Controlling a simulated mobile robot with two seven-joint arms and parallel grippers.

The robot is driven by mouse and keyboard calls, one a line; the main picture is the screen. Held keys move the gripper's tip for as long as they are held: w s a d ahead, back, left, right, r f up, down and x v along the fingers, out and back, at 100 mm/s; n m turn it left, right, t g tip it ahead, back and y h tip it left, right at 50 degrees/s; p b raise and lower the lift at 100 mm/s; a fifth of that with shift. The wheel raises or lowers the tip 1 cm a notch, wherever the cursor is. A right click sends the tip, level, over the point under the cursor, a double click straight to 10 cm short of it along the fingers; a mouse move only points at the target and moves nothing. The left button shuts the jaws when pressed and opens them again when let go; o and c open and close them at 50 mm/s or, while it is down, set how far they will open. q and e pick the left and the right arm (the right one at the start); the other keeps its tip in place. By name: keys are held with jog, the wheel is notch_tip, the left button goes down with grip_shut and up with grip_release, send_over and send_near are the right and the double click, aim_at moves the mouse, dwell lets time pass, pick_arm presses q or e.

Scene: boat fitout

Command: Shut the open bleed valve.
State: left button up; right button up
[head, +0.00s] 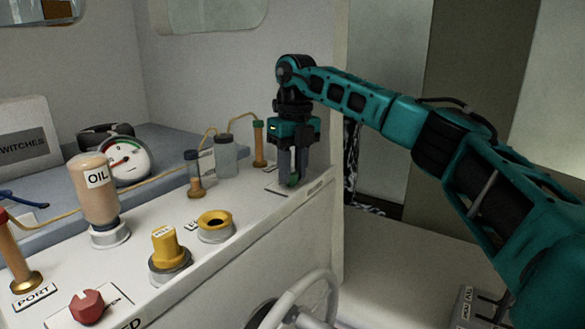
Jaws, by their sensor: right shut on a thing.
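My right gripper (292,182) points straight down at the far right end of the white console top. Its fingers are shut on a small green valve knob (292,180), mostly hidden between them, above a flat pale plate (271,188). A red valve knob (87,306) sits on another white plate at the front left of the console, with a dark mark beside it. A label below it is cut off and reads only "ED". The angle of the green knob cannot be told. My left gripper is not in view.
On the console (262,215) stand an OIL bottle (97,190), a yellow cap (165,245), a yellow-rimmed filler (215,224) and wooden posts with hoses, one green-topped (259,145). A gauge (128,160) stands behind. A steering wheel (300,302) is in front.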

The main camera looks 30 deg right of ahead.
jog(key=shift+n, duration=0.4)
jog(key=n, duration=0.3)
jog(key=shift+n, duration=0.4)
jog(key=n, duration=0.4)
jog(key=shift+w+d, duration=0.1)
jog(key=n, duration=0.4)
jog(key=shift+w+n, duration=0.1)
jog(key=shift+n, duration=0.3)
jog(key=n, duration=0.4)
jog(key=shift+w, duration=0.1)
jog(key=shift+n, duration=0.4)
jog(key=o, duration=1.1)
jog(key=shift+c, duration=0.2)
jog(key=shift+r, duration=0.1)
